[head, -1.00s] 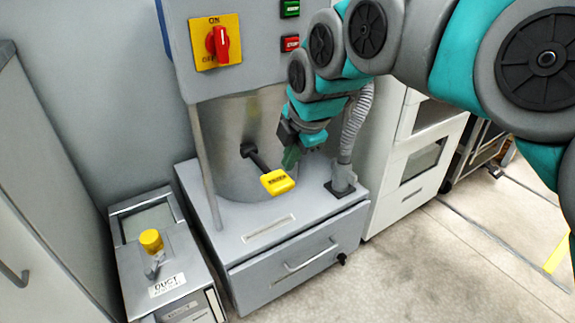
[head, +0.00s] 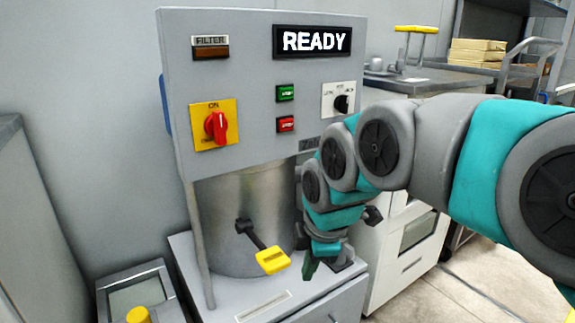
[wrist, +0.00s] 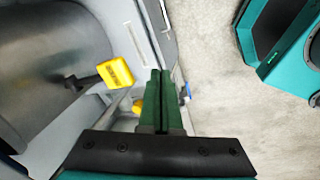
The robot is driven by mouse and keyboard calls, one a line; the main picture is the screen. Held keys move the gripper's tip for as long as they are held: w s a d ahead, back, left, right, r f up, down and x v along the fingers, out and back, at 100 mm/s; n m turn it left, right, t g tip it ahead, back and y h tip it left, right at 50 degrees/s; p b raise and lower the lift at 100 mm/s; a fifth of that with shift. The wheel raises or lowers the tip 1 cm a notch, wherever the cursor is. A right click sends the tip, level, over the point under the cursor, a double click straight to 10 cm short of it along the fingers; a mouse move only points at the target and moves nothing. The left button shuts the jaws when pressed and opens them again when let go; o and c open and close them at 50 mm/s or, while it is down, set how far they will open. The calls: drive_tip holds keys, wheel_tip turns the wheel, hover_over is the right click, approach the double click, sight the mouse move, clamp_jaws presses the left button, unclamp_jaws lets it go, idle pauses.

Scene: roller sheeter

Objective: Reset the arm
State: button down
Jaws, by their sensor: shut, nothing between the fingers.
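My gripper (head: 311,268) hangs at the end of my teal and grey arm, in front of the grey machine (head: 176,110) and just right of its yellow-tipped lever (head: 272,260). In the wrist view the green fingers (wrist: 160,100) are together, with nothing between them. The yellow lever handle also shows in the wrist view (wrist: 115,73), left of the fingers and apart from them. The machine's display (head: 312,41) reads READY.
The panel has a red rotary switch (head: 215,126) on a yellow plate, a green button (head: 285,93), a red button (head: 285,124) and a black knob (head: 341,103). A white cabinet (head: 385,262) stands right of the machine. Open floor (head: 440,295) lies at the lower right.

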drive_tip(key=s+d+f+m+g+p, duration=0.1)
drive_tip(key=s+d+f+m, duration=0.3)
drive_tip(key=s+m, duration=0.6)
drive_tip(key=s+d+f+m+g+h, duration=0.1)
drive_tip(key=s+d+f+m+g, duration=0.2)
drive_tip(key=s, duration=0.9)
drive_tip(key=d+f+m, duration=0.2)
drive_tip(key=d+m, duration=0.2)
drive_tip(key=m, duration=0.2)
drive_tip(key=shift+s+d+m+g+h+p, duration=0.15)
drive_tip(key=shift+s+m+g+h+p, duration=0.15)
drive_tip(key=shift+s+m+g+p, duration=0.1)
drive_tip(key=c, duration=1.6)
unclamp_jaws()
